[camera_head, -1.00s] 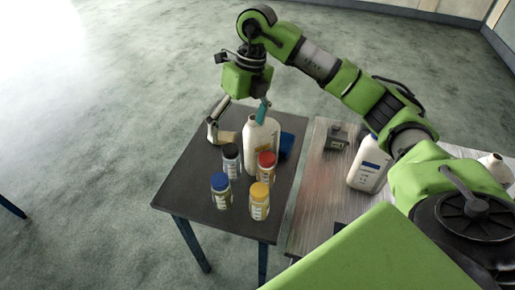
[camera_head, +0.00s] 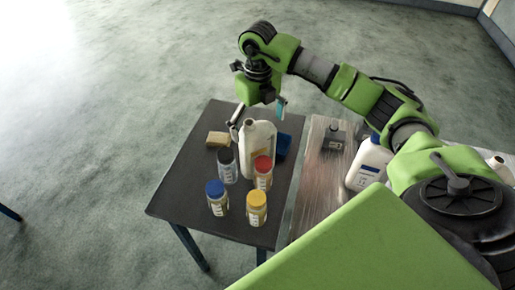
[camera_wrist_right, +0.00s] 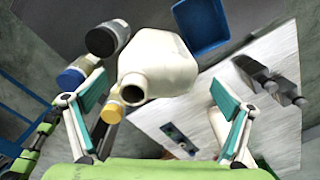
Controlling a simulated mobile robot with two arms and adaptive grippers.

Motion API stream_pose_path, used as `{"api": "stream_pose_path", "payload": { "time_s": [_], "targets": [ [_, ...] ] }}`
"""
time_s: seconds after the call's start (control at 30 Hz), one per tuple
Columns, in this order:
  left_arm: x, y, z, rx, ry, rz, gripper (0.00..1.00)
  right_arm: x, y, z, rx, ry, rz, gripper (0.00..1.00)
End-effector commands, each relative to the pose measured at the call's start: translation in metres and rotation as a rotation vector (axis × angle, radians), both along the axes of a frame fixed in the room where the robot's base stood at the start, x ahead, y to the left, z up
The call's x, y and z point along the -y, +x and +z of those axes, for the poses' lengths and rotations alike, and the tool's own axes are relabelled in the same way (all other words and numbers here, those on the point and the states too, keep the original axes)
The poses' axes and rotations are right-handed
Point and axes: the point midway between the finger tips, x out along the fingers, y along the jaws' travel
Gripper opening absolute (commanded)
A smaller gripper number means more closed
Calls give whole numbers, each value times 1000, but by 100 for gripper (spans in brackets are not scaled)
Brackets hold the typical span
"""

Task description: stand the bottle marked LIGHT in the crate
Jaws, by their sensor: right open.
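No mark reading LIGHT can be made out on any bottle. An uncapped white bottle (camera_head: 260,150) with a handle stands upright on the dark table (camera_head: 180,190). Its open mouth faces the camera in the right wrist view (camera_wrist_right: 150,80). Small jars with a black lid (camera_head: 225,156), red lid (camera_head: 263,163), blue lid (camera_head: 215,187) and yellow lid (camera_head: 256,197) stand in front of it. My right gripper (camera_head: 258,110) is open and empty above the white bottle, its fingers apart on either side. I cannot identify the crate. My left gripper is out of view.
A small blue open box (camera_wrist_right: 205,25) sits behind the white bottle. A tan block (camera_head: 218,139) lies at its left. On the adjoining lighter table (camera_head: 316,170) stand a blue-capped white bottle (camera_head: 369,163) and a grey device (camera_head: 334,138). The dark table's front left is clear.

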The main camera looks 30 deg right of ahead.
Motion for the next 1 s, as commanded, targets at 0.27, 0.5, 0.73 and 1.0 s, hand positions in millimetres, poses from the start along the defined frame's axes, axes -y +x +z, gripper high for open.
{"api": "stream_pose_path", "payload": {
  "time_s": [0.27, 0.5, 0.73, 1.0],
  "targets": [
    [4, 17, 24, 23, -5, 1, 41, -2, -5, -28, -5, 1, 0, 96],
    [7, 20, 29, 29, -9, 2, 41, -2, -4, -53, 0, 0, 1, 96],
    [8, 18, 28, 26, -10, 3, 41, -2, -4, -54, 1, 1, 1, 88],
    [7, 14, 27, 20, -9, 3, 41, -2, -3, -54, 1, 1, 1, 45]
  ]
}}
